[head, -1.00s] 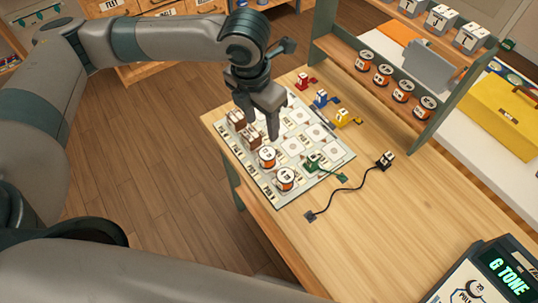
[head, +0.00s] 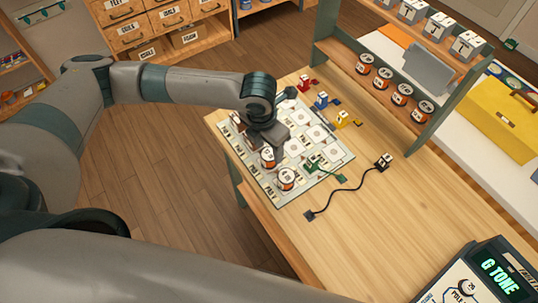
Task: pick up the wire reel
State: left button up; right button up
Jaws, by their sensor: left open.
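Two orange wire reels with white labelled tops stand on the board (head: 331,161) on the table: one reel (head: 267,158) close to my left gripper, another reel (head: 286,179) nearer the camera. Several more reels (head: 402,94) stand in a row on the shelf at the right. My left gripper (head: 272,146) is open and hangs low over the board, just behind and above the first reel. The wrist hides most of the fingers, and I cannot tell whether they touch the reel. My right gripper is not in view.
Red, blue and yellow plug pieces (head: 342,119) lie behind the board. A display box (head: 490,275) stands at the bottom right.

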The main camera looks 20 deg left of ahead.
aim_at(269, 154)
pick_arm(q)
jog(key=shift+f, duration=0.15)
jog(key=shift+f+p, duration=0.5)
jog(key=shift+f, duration=0.05)
jog(key=f, duration=0.1)
jog(key=f+p, duration=0.1)
jog(key=f, duration=0.1)
jog(key=shift+w, duration=0.25)
jog(key=shift+f, duration=0.55)
jog(key=c, duration=0.9)
